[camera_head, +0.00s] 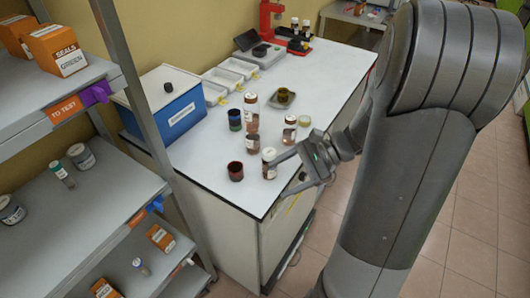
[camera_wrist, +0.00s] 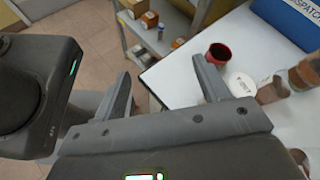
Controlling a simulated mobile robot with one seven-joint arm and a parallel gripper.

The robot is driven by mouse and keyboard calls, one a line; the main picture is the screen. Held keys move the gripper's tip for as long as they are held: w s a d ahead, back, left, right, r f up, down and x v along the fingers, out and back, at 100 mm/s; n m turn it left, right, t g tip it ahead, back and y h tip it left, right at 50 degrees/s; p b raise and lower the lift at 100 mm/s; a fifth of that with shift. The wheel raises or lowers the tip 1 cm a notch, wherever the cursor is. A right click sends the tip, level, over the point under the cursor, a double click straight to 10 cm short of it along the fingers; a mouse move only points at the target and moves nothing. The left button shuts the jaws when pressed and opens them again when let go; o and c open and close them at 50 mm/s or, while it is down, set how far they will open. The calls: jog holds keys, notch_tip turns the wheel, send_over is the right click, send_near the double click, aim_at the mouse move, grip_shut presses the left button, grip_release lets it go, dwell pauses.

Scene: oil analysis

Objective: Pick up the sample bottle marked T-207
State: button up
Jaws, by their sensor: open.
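Several brown sample bottles with pale labels stand on the white bench: one at the front (camera_head: 269,163), one behind it to the right (camera_head: 289,128), and others further back (camera_head: 251,105). The labels are too small to read, so I cannot tell which is T-207. My gripper (camera_head: 282,174) is open and empty beside the front bottle. In the wrist view my gripper (camera_wrist: 162,72) has its fingers apart with nothing between them. A white bottle cap with writing (camera_wrist: 242,84) lies just right of the right finger; whether they touch is unclear.
A dark red cup (camera_head: 235,171) stands left of the front bottle; it also shows in the wrist view (camera_wrist: 218,54). A dark blue-banded container (camera_head: 235,120), a blue box (camera_head: 165,105) and white trays (camera_head: 230,75) are further back. Shelves (camera_head: 75,225) stand at left.

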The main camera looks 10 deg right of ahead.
jog(key=w+d+f+m+t+y, duration=0.4)
jog(key=w+d+f+m+t, duration=0.2)
jog(key=d+m+t, duration=0.25)
jog(key=shift+m+g, duration=0.25)
jog(key=shift+g, duration=0.2)
jog(key=x, duration=1.1)
jog(key=shift+f, duration=0.35)
jog(key=shift+c, duration=0.6)
jog(key=c, duration=1)
jog(key=shift+r, duration=0.15)
